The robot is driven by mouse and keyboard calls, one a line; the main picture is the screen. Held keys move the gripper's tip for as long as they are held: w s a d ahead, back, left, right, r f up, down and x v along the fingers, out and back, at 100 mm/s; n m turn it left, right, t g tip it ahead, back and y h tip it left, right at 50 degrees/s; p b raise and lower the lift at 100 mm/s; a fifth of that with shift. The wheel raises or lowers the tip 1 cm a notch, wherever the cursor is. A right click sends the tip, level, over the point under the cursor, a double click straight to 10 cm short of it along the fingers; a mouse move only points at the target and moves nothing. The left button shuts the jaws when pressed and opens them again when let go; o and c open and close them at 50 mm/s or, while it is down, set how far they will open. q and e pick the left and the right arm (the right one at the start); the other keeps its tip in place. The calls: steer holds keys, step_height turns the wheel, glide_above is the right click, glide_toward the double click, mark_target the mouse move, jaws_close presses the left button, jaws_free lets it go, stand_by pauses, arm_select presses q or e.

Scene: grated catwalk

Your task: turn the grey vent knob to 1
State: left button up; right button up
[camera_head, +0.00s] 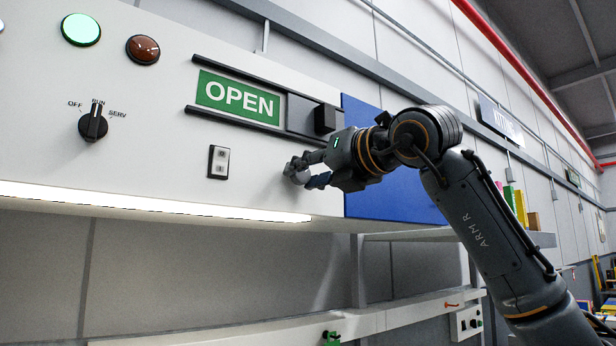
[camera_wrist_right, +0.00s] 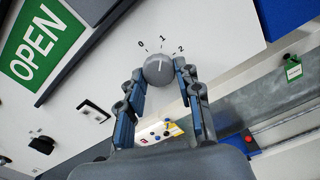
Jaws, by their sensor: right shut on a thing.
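The grey vent knob (camera_wrist_right: 158,70) is on the white panel, with the marks 0, 1 and 2 around its upper side in the right wrist view. My right gripper (camera_wrist_right: 160,80) has its fingers on both sides of the knob and is shut on it. In the head view the right gripper (camera_head: 298,172) reaches the panel from the right, and its fingers partly cover the knob (camera_head: 301,178). Which mark the knob points to is too small to tell. My left gripper is not in view.
A green OPEN sign (camera_head: 238,97) in a sliding frame sits above left of the gripper, with a black handle block (camera_head: 325,119) close above. A small rocker switch (camera_head: 219,161) and a black selector (camera_head: 93,124) are to the left. A blue panel (camera_head: 390,190) lies behind my arm.

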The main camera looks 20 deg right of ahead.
steer(key=shift+d+r, duration=0.1)
steer(key=shift+r, duration=0.05)
steer(key=o, duration=1.1)
steer(key=shift+o, duration=0.2)
steer(key=v, duration=1.2)
